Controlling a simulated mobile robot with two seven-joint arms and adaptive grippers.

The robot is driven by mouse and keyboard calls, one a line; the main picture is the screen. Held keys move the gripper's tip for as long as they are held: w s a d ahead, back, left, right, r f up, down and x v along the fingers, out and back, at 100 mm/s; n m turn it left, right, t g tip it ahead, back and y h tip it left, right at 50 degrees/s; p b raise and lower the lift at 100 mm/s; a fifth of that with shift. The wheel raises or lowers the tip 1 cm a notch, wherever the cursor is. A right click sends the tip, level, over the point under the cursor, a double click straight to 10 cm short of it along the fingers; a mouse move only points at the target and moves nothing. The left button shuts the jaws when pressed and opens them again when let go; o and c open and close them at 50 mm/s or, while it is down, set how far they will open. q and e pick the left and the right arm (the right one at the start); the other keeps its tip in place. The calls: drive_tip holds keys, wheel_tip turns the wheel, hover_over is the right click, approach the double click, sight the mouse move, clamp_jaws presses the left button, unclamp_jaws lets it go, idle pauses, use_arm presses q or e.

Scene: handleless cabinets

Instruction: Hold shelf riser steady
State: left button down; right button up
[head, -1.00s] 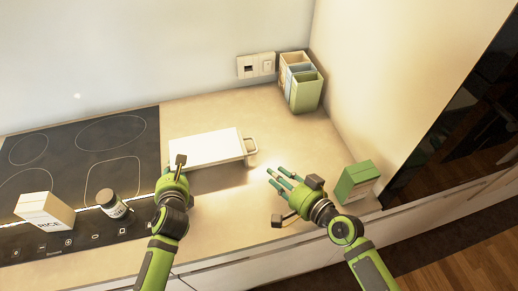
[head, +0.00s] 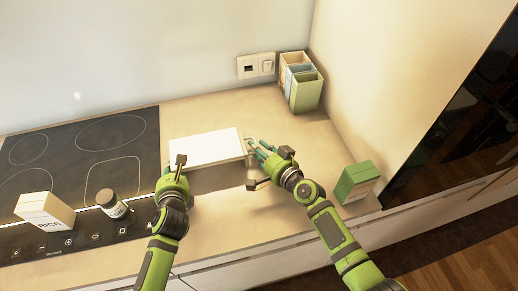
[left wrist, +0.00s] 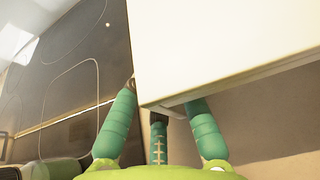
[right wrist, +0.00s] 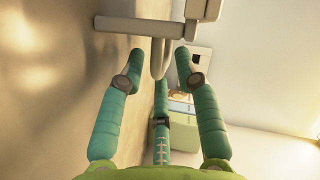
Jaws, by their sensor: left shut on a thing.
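The white shelf riser (head: 205,147) stands on the counter just right of the hob, with a pale looped leg at its right end. My left gripper (head: 168,174) is at its front left corner, shut on the riser's left end; the riser's top hides part of the grip in the left wrist view (left wrist: 225,40). My right gripper (head: 257,149) is open at the riser's right end. In the right wrist view its fingers stand apart on either side of the looped leg (right wrist: 158,58); I cannot tell whether they touch it.
A rice box (head: 45,211) and a dark jar (head: 112,204) stand on the hob (head: 75,160) at left. A green box (head: 357,182) stands at the right front of the counter. Several open containers (head: 301,84) stand in the back corner. Bare counter lies behind the riser.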

clamp_jaws()
drive_tip(key=shift+w+d, duration=0.2)
drive_tip(key=shift+d, duration=0.85)
drive_tip(key=shift+w+d, duration=0.2)
drive_tip(key=shift+d, duration=0.8)
unclamp_jaws()
